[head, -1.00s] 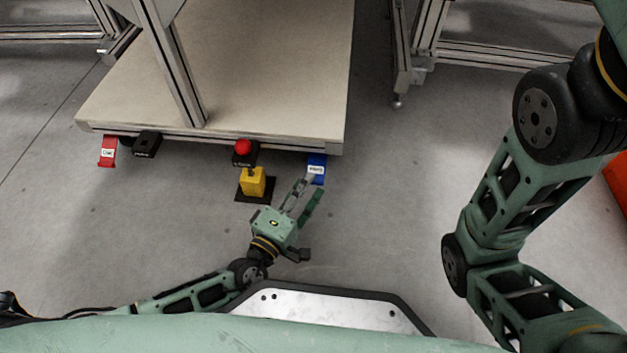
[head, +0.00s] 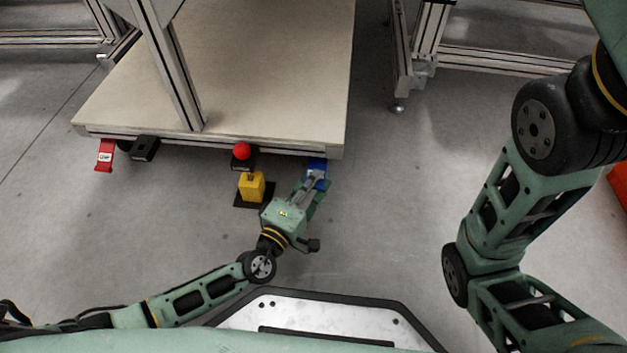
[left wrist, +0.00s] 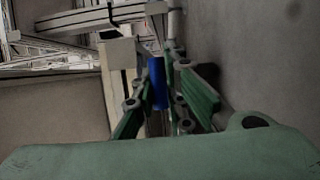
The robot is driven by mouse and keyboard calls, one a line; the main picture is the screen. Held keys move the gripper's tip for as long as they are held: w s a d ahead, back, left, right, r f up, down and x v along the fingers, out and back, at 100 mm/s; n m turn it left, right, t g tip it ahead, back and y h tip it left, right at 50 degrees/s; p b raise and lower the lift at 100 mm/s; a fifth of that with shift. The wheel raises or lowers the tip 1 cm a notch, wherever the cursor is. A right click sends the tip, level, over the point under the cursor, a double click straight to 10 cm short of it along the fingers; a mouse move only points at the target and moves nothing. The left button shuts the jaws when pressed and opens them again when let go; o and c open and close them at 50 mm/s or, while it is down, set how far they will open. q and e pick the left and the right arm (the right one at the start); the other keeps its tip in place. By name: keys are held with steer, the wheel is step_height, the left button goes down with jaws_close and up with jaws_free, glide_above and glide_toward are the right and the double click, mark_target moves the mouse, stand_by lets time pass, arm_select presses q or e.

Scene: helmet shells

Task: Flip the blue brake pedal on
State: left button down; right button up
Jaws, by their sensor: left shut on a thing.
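The blue brake pedal (head: 319,166) sits at the front right corner of the low platform, just under its edge. It also shows in the left wrist view (left wrist: 157,82), between the two green fingers. My left gripper (head: 315,183) reaches up to the pedal and is shut on it; the fingers hide part of the pedal. The fingers also show in the left wrist view (left wrist: 160,98). My right gripper is out of view; only my right arm shows at the right.
A red pedal (head: 105,155) and a black box (head: 145,148) hang at the platform's left front edge. A red button (head: 241,151) is near the middle, above a yellow pedal (head: 252,186) on a black base. The platform (head: 270,70) bears an upright post.

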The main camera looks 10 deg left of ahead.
arm_select(q)
steer(key=shift+f, duration=0.1)
stand_by(0.4)
steer(key=shift+w+a+f+t+p, duration=0.15)
steer(key=shift+f+t+p, duration=0.05)
steer(key=shift+t+p, duration=0.15)
steer(key=shift+f+t, duration=0.2)
steer(key=shift+t, duration=0.15)
steer(key=shift+h, duration=0.3)
steer(key=c, duration=1.8)
jaws_free()
steer(key=shift+s, duration=0.2)
steer(key=v, duration=0.7)
steer(key=shift+s, duration=0.15)
